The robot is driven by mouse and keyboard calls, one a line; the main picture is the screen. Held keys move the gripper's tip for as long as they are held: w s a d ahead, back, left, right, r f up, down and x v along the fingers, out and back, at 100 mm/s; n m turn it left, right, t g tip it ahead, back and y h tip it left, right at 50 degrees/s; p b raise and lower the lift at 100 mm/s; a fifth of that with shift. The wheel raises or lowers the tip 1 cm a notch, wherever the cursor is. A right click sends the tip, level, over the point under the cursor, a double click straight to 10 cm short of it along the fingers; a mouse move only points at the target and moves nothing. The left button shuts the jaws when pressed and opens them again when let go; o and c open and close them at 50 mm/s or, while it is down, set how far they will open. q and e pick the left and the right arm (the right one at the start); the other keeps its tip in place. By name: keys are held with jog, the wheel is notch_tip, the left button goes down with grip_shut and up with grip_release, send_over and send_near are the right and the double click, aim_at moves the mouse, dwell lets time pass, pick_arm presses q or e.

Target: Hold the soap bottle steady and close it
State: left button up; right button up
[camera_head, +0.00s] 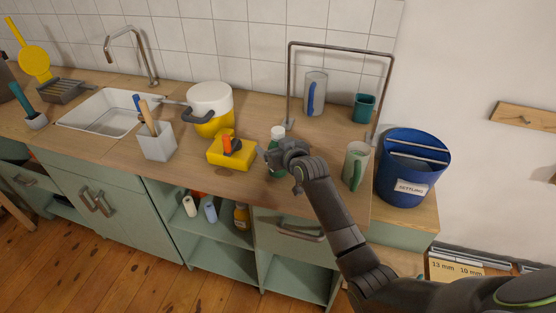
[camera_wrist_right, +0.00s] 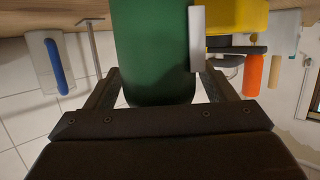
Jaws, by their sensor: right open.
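The soap bottle (camera_head: 277,133) stands on the wooden counter, its pale top showing above my right gripper and its green body partly hidden behind it. In the right wrist view the green bottle body (camera_wrist_right: 152,45) fills the middle. My right gripper (camera_head: 270,158) is at the bottle; in the wrist view its fingers (camera_wrist_right: 160,85) are spread, one on each side of the green body. I cannot tell whether they touch it. A pale strip (camera_wrist_right: 197,38) shows at the bottle's right side there. Whether the bottle is closed cannot be made out. My left gripper is not in view.
A yellow block (camera_head: 231,153) with an orange-and-black item lies left of the bottle. A green-handled mug (camera_head: 355,165) and blue bucket (camera_head: 411,168) stand right. A yellow-and-white pot (camera_head: 210,106), utensil holder (camera_head: 157,143) and metal frame (camera_head: 340,50) are nearby.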

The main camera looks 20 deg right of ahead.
jog(key=shift+c, duration=0.5)
jog(key=c, duration=1.1)
notch_tip(320, 180, up, 10)
jog(key=shift+r+b, duration=0.1)
jog(key=shift+b, duration=0.4)
jog(key=shift+c, duration=0.2)
